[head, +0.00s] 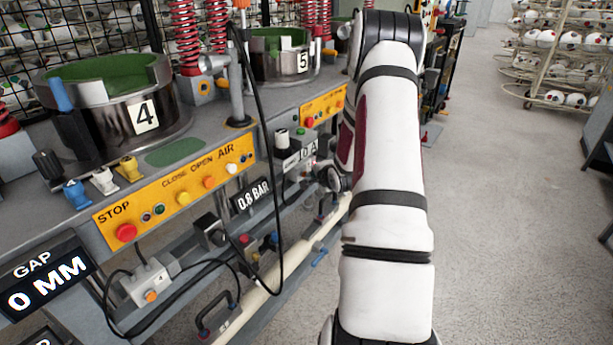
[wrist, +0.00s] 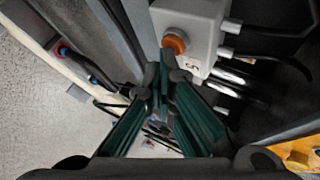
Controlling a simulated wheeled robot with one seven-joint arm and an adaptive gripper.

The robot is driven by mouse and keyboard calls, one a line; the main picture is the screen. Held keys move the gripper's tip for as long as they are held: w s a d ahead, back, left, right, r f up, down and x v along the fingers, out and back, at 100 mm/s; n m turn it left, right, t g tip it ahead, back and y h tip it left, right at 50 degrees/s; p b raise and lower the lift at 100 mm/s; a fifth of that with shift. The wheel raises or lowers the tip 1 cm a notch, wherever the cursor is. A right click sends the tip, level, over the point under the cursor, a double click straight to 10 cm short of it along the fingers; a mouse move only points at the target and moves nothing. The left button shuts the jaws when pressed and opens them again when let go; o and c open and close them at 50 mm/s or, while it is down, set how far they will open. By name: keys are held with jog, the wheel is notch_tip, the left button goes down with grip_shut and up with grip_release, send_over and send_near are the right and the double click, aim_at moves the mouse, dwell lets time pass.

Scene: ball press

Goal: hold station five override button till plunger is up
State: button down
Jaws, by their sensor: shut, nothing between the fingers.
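The station five override button (wrist: 175,43) is an orange knob on a light grey box (wrist: 193,22) marked 5, in the wrist view. My gripper (wrist: 164,78) has green finger pads, is shut and empty, and its tips are just below the button. I cannot tell whether they touch it. In the head view my arm hides the button and most of my gripper. Station five's mould (head: 281,55) is a metal ring with green inside and a 5 plate. The top of the press is out of frame, so plunger height cannot be told.
Station four's mould (head: 120,105) and its yellow control panel (head: 175,188) are at the left. Its own grey box with an orange button (head: 150,285) hangs below. Black cables and a pale pipe (head: 262,298) run low along the bench. Open floor (head: 500,200) lies right.

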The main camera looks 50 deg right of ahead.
jog(key=shift+s, duration=0.1)
dwell(0.5)
jog(key=shift+s+p, duration=0.5)
jog(key=shift+s, duration=0.25)
jog(key=s+p, duration=0.2)
jog(key=s, duration=0.3)
jog(key=shift+d, duration=0.2)
dwell(0.4)
